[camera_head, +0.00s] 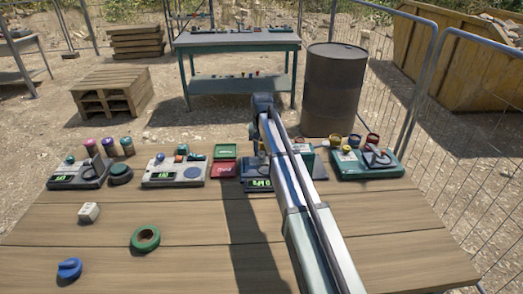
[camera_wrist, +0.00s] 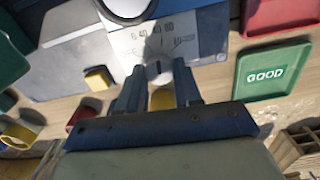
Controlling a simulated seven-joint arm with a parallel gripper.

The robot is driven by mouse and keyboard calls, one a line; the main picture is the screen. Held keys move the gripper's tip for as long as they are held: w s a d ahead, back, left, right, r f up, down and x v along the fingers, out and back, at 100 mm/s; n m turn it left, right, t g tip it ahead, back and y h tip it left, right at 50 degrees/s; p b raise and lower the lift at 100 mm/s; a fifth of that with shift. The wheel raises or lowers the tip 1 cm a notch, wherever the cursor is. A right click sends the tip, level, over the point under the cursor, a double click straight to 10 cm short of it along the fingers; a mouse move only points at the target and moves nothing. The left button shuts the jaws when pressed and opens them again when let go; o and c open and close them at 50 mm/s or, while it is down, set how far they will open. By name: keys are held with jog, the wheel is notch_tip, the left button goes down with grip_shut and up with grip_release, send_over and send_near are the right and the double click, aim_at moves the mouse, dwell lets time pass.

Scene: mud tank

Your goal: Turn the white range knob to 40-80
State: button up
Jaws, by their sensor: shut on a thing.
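The white range knob (camera_wrist: 158,71) sits on a pale panel (camera_wrist: 130,45) of a blue device in the wrist view. It has a dark pointer mark. Printed range labels, including what reads as 40 and 80, lie just beyond it, but they are blurred and I cannot tell which one the mark faces. My gripper (camera_wrist: 158,76) has a finger on either side of the knob and is shut on it. In the head view the blue device (camera_head: 258,184) shows a lit green display, and my arm hides the knob and fingertips.
A green tray marked GOOD (camera_wrist: 268,70) and a red tray (camera_head: 223,169) stand left of the device in the head view. Other meters (camera_head: 175,171) and (camera_head: 368,164) flank it. A green tape ring (camera_head: 145,239), a white block (camera_head: 88,212) and a blue item (camera_head: 69,269) lie on the front left.

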aim_at(261, 152)
jog(key=shift+m, duration=1)
jog(key=o, duration=1)
jog(key=shift+o, duration=0.2)
notch_tip(261, 152, up, 14)
jog(key=shift+f, duration=0.1)
